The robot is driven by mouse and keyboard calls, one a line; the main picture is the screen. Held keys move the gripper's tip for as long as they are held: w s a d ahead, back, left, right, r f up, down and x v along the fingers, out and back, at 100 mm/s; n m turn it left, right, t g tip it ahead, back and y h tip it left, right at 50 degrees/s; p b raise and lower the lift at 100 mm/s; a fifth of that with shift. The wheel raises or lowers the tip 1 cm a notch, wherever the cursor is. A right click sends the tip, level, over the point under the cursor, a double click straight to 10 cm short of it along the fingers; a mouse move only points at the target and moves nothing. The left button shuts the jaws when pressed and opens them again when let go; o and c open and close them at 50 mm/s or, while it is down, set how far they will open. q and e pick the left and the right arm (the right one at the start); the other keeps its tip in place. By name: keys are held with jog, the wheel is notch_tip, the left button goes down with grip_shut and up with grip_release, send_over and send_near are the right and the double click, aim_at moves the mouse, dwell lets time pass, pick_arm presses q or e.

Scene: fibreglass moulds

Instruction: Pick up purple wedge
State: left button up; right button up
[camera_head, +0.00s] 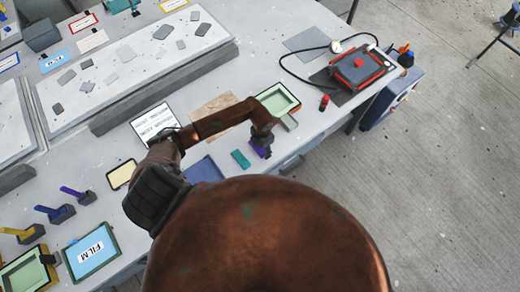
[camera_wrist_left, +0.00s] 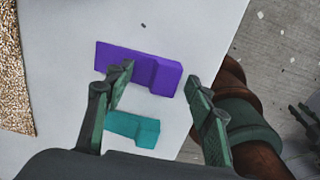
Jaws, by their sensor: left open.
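The purple wedge (camera_wrist_left: 140,66) lies on the light table top in the left wrist view, a long flat piece with a raised block at its right end. In the head view the purple wedge (camera_head: 257,151) shows only partly, under my left gripper (camera_head: 263,138). In the left wrist view my left gripper (camera_wrist_left: 160,76) is open and empty. Its left finger covers part of the wedge, and its right finger is just past the wedge's right end. I cannot tell how high the fingertips are above the table.
A teal block (camera_wrist_left: 132,129) lies close to the wedge, also seen in the head view (camera_head: 240,159). A green-lined tray (camera_head: 280,100) and a brown chip mat (camera_head: 216,107) lie beyond. A blue mat (camera_head: 204,170) is to the left. The table edge is close by.

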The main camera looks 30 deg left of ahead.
pick_arm(q)
jog(key=shift+s, duration=0.1)
grip_shut()
dwell(0.3)
